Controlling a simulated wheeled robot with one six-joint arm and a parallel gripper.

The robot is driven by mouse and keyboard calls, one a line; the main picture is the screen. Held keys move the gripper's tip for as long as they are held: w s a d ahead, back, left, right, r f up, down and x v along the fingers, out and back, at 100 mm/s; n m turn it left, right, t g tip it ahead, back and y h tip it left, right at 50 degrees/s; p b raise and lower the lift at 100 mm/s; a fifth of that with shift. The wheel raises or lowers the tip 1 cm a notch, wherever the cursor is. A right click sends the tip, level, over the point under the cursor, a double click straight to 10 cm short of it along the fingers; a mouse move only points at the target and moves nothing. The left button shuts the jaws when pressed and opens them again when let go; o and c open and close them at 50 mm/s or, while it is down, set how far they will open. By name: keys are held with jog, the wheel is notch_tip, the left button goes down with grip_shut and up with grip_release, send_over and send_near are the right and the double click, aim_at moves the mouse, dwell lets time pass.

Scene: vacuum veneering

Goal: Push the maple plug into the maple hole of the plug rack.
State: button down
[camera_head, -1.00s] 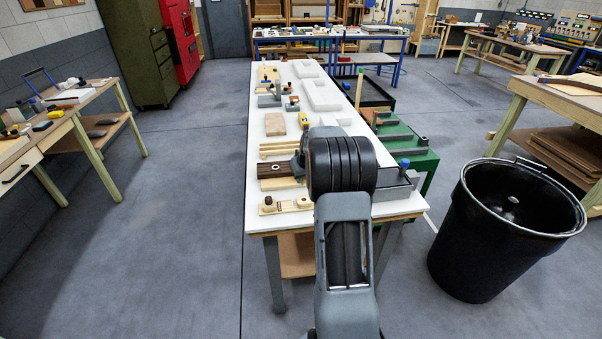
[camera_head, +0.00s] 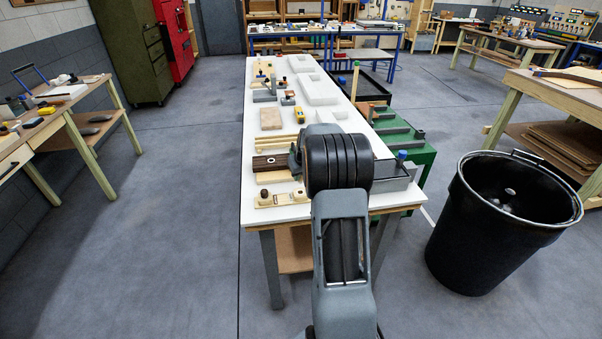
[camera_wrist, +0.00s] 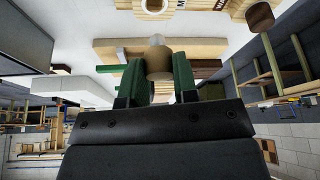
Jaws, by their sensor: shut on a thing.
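My gripper (camera_wrist: 158,68) shows in the wrist view with its green fingers closed on a tan, round-ended plug, the maple plug (camera_wrist: 158,60). Part of the plug is hidden between the fingers. The plug rack (camera_wrist: 205,8) is a pale wooden board cut off by the top edge of the wrist view. A dark brown plug (camera_wrist: 260,17) stands at the right.
The white bench (camera_head: 254,219) carries a dark wood bar (camera_head: 270,163), pale strips (camera_head: 268,145) and a tan block (camera_head: 270,119) behind the rack. A grey metal tray (camera_head: 394,182) sits right of my arm. A black bin (camera_head: 515,230) stands on the floor at right.

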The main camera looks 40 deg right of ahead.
aim_at(302, 176)
jog(key=shift+f+b, duration=1)
jog(key=shift+f, duration=0.65)
jog(key=shift+f+b, duration=1.45)
jog(key=shift+b, duration=0.25)
dwell(0.8)
jog(key=c, duration=0.8)
grip_release()
jog(key=shift+r, duration=0.1)
jog(key=v, duration=1.3)
jog(key=shift+r, duration=0.4)
